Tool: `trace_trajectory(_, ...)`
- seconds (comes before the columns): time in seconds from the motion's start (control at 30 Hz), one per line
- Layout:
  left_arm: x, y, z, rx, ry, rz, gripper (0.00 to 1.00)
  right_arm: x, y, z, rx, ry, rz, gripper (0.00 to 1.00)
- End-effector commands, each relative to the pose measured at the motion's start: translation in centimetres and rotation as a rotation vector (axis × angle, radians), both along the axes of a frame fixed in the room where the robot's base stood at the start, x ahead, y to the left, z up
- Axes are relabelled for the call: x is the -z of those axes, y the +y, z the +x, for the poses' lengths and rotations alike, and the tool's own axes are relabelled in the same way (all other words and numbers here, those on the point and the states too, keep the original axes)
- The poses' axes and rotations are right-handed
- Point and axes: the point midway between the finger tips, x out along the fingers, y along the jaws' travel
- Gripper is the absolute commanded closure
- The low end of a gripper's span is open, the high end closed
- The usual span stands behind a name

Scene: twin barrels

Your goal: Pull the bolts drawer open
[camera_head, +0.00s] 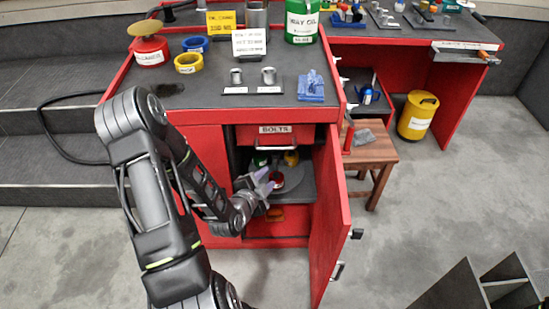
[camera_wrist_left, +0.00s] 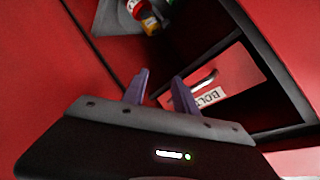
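The red bolts drawer (camera_head: 298,133) sits at the top of the cabinet opening, under the worktop, with a white BOLTS label. It also shows in the left wrist view (camera_wrist_left: 238,72), where its metal handle (camera_wrist_left: 205,79) is visible. I cannot tell exactly how flush its front sits. My left gripper (camera_head: 266,185) is in front of the cabinet opening, below the drawer and apart from it. In the left wrist view its two purple fingers (camera_wrist_left: 160,88) are spread with nothing between them; the right finger overlaps the view near the handle. My right gripper is not in view.
The red cabinet door (camera_head: 328,215) stands open to the right of the opening. A grey shelf (camera_head: 299,188) below the drawer holds containers. A wooden stool (camera_head: 372,153) stands right of the door. The worktop (camera_head: 210,88) carries cups and labelled tins.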

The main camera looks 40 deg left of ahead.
Motion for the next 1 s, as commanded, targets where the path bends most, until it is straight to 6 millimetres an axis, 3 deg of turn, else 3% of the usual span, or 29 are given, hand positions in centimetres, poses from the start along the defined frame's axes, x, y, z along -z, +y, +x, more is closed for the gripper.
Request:
trace_trajectory(0.1,-3.4,1.2,1.2,0.087,-0.072,0.317,0.66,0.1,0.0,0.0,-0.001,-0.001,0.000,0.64)
trace_trajectory(0.3,-5.5,1.4,1.7,0.141,-0.095,0.558,0.66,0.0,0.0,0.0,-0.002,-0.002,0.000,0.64)
trace_trajectory(0.73,-5.4,1.5,2.0,0.145,-0.091,0.572,0.66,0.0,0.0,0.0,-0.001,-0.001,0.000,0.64)
trace_trajectory(1.0,-4.7,2.2,5.0,0.145,-0.092,0.570,0.66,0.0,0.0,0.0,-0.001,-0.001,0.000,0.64)
